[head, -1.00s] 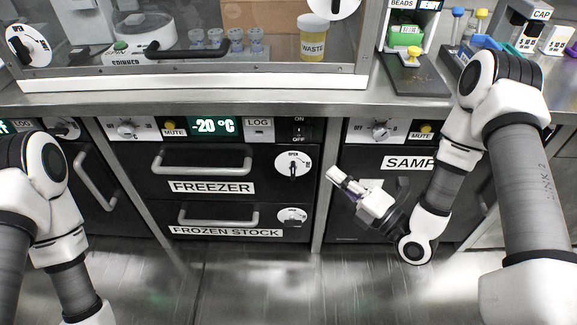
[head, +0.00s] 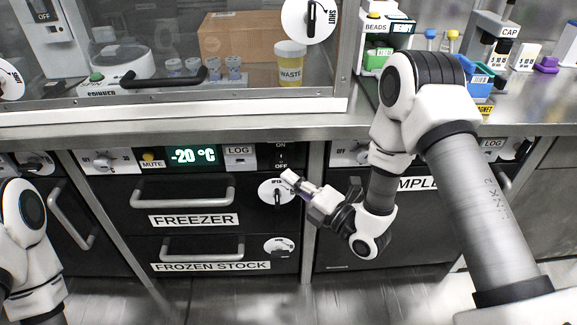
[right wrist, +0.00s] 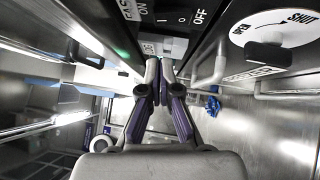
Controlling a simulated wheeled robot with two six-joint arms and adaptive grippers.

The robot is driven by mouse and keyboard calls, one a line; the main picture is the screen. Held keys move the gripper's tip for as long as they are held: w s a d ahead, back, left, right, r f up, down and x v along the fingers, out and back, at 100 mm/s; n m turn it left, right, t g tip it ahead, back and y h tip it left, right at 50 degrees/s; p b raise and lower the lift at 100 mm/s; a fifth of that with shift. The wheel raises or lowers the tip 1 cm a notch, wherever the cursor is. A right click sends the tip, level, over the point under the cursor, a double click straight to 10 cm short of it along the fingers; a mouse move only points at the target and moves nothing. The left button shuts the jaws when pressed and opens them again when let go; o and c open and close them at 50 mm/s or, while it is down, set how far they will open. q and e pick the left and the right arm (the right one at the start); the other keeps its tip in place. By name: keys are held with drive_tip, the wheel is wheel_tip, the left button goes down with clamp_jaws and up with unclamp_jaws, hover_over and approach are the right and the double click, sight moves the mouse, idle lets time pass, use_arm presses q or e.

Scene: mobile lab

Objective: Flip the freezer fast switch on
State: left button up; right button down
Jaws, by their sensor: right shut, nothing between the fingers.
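The freezer's fast switch (head: 281,156) is a black rocker marked ON above and OFF below, at the right end of the freezer's control strip. Its marks I and O also show at the top of the right wrist view (right wrist: 178,18); I cannot tell which way it is tipped. My right gripper (head: 289,177) is shut and empty, just below the switch, in front of the freezer's upper right corner. In the right wrist view its fingertips (right wrist: 160,66) meet below the switch, apparently short of it. My left gripper is out of view; only its arm shows at the left edge.
The white round dial (head: 270,190) on the freezer door (head: 145,195) is right behind my right fingertips. The steel worktop edge (head: 220,133) runs above the control strip. Door handles (head: 182,198) stick out. The LOG button (head: 239,157) is left of the switch.

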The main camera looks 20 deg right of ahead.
sight(278, 155)
drive_tip(key=w, duration=0.4)
drive_tip(key=shift+w+d+r, duration=0.25)
drive_tip(key=shift+d+r, duration=0.1)
drive_tip(key=shift+r, duration=0.05)
drive_tip(key=shift+w+r+p, duration=0.15)
drive_tip(key=shift+r+p, duration=0.2)
drive_tip(key=shift+p, duration=0.05)
drive_tip(key=shift+f, duration=0.25)
